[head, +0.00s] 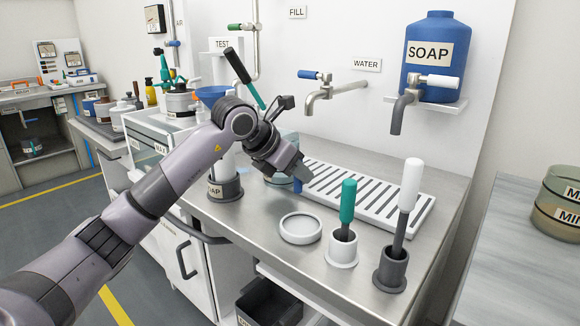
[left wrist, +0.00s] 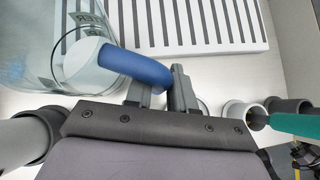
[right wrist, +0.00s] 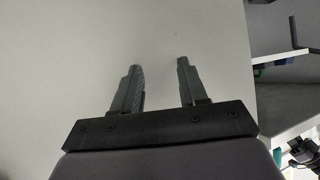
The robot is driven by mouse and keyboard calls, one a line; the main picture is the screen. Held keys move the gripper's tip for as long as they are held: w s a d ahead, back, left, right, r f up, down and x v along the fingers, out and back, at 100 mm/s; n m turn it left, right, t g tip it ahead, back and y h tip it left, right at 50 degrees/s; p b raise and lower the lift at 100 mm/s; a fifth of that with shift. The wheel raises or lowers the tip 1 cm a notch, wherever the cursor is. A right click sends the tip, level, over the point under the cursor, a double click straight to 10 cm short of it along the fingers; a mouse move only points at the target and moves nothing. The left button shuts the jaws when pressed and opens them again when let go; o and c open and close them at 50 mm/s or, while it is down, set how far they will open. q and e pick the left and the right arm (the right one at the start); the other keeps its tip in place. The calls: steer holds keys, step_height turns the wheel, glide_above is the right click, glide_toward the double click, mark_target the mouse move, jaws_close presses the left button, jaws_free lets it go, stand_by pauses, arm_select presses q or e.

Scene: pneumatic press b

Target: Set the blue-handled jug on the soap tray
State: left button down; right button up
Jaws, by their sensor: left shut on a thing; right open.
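The clear jug (head: 276,178) is partly hidden behind my left gripper in the head view. Its blue handle (head: 298,186) shows below the jaws. My left gripper (head: 297,172) is shut on this handle. In the left wrist view the blue handle (left wrist: 135,67) lies between the fingers, with the clear jug body (left wrist: 30,45) to the left. I cannot tell whether the jug touches the counter. A white slotted tray (head: 370,195) lies right of the jug, under the water tap and the soap tap (head: 405,98). My right gripper (right wrist: 158,88) is open and empty.
A white ring-shaped dish (head: 300,229) sits in front of the tray. A teal-handled tool (head: 348,200) and a white-handled tool (head: 411,185) stand in cups near the front edge. A grey SOAP-labelled holder (head: 227,189) stands left. The blue soap tank (head: 433,55) is above.

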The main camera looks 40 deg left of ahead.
arm_select(q)
steer(key=w+p, duration=0.1)
steer(key=w, duration=0.1)
steer(key=w+p, duration=0.1)
steer(key=w, duration=0.1)
steer(key=w+p, duration=0.1)
steer(key=w, duration=0.2)
steer(key=shift+d+f+p, duration=0.1)
steer(key=shift+d+p, duration=0.2)
steer(key=shift+w+d+f+p, duration=0.1)
steer(key=shift+w+p, duration=0.45)
steer(key=shift+w, duration=0.75)
steer(key=shift+w+f, duration=0.1)
steer(key=shift+w, duration=0.35)
arm_select(e)
steer(key=shift+s+d+r+m+g+h, duration=0.2)
steer(key=shift+s+d+r, duration=0.15)
steer(key=shift+d, duration=0.2)
steer(key=shift+s+d+r+m+g+h, duration=0.1)
steer(key=shift+s+d+r+g+h, duration=0.1)
steer(key=shift+s+d+r, duration=0.25)
arm_select(q)
steer(key=shift+p, duration=0.55)
arm_select(e)
steer(key=shift+w+d+r, duration=0.1)
steer(key=shift+r, duration=0.25)
arm_select(q)
steer(key=shift+f, duration=0.45)
arm_select(e)
steer(key=shift+f, duration=0.3)
